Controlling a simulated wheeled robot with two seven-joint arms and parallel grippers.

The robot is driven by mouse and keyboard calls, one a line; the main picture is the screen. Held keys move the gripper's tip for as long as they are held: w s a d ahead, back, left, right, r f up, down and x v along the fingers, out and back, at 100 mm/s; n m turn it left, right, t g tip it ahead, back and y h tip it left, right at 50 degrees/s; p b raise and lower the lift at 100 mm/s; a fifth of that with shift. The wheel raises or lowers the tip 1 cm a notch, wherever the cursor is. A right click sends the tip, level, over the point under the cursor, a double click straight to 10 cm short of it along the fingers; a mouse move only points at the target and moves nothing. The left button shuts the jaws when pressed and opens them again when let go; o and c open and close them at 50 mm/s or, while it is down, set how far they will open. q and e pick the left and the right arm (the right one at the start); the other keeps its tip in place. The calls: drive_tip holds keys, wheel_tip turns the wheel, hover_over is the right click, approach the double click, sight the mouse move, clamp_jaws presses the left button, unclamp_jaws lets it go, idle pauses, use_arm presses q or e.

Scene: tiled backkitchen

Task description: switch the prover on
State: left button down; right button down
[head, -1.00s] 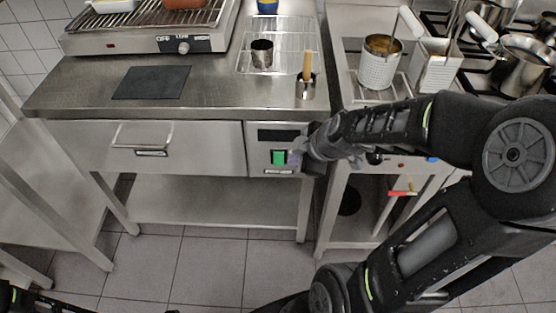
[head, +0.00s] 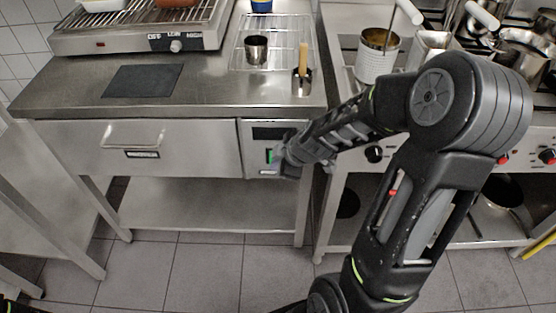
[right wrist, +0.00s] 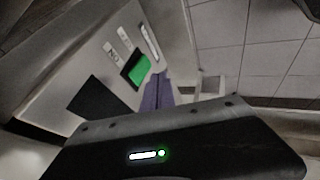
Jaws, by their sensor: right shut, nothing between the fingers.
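The prover's control panel (head: 252,164) is on the steel counter's front, right of a wide drawer. It has a dark display (head: 272,134) and a green switch (head: 270,156), which my right gripper partly covers in the head view. The right wrist view shows the green switch (right wrist: 138,70), the black display (right wrist: 100,100) and small pale labels. My right gripper (head: 277,160) is at the panel; its fingers (right wrist: 157,92) are shut and empty, with their tips close beside the switch. I cannot tell whether they touch it. My left gripper is not in view.
The counter top bears a dark mat (head: 143,81), a metal cup (head: 256,49), a wire rack and a wooden-handled tool in a holder (head: 302,75). A drawer (head: 140,146) is left of the panel. A stove with pots stands at right. The floor in front is clear.

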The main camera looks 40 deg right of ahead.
drive_tip(key=shift+w+d+f, duration=0.1)
drive_tip(key=shift+w+d, duration=1)
drive_tip(key=shift+w, duration=0.25)
drive_tip(key=shift+w+d+g+p, duration=0.2)
drive_tip(key=shift+w+g+p, duration=0.1)
drive_tip(key=shift+p, duration=0.65)
drive_tip(key=shift+r+p, duration=0.55)
drive_tip(key=shift+r, duration=0.35)
